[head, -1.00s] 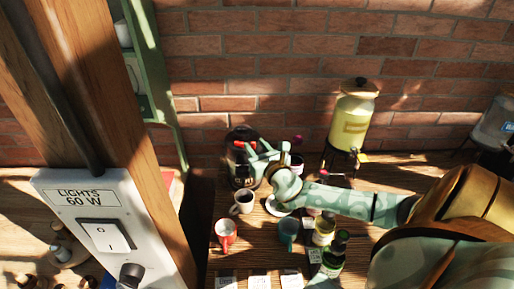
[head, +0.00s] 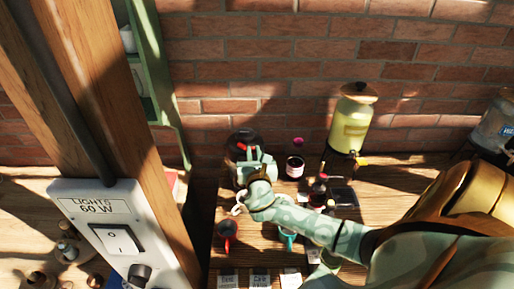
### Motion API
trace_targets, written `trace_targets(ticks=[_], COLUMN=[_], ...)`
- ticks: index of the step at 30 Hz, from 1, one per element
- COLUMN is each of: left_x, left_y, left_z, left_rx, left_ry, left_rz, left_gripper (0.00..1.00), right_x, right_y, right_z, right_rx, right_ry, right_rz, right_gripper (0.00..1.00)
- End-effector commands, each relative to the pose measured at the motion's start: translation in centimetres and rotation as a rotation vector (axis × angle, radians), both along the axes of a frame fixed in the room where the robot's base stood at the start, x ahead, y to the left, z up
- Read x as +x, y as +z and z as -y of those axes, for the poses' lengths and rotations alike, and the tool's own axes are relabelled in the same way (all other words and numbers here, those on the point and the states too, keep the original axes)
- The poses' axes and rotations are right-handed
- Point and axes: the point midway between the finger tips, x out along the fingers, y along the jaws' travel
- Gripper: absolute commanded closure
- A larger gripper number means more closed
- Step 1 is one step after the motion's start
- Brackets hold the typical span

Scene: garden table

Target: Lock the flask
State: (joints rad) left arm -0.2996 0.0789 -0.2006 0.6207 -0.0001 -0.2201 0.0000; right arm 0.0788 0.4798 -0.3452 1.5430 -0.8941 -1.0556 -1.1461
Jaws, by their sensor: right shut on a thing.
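The flask (head: 238,139) is a dark, rounded vessel with red parts near its top. It stands at the back left of the wooden table, close to the brick wall. My right gripper (head: 257,157) reaches in from the right and is at the front of the flask, just below a red part. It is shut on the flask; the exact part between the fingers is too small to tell. My gripper and wrist hide the flask's lower front. My left gripper is not in view.
A dark jar with a pink cap (head: 295,165) stands right of the flask. A yellow dispenser (head: 350,125) is behind it. A post with a light switch (head: 117,239) stands at left.

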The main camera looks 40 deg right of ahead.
Motion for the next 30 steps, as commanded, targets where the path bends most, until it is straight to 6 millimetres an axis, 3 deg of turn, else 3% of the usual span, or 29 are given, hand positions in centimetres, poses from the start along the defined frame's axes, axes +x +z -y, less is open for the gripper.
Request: trace_targets(ticks=[5,11,30], left_x=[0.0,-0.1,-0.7], left_y=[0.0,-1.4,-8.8], left_z=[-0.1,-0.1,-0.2], left_rx=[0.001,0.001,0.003], left_ry=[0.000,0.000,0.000], left_rz=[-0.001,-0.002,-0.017], left_gripper=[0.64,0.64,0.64], right_x=[0.3,0.7,2.4], right_y=[-0.1,-0.4,-0.4], right_z=[-1.1,-2.1,-3.9], right_rx=[0.006,0.005,-0.001], right_ry=[-0.167,-0.357,-0.813], right_rz=[0.001,0.001,0.001], right_gripper=[1.00,1.00,1.00])
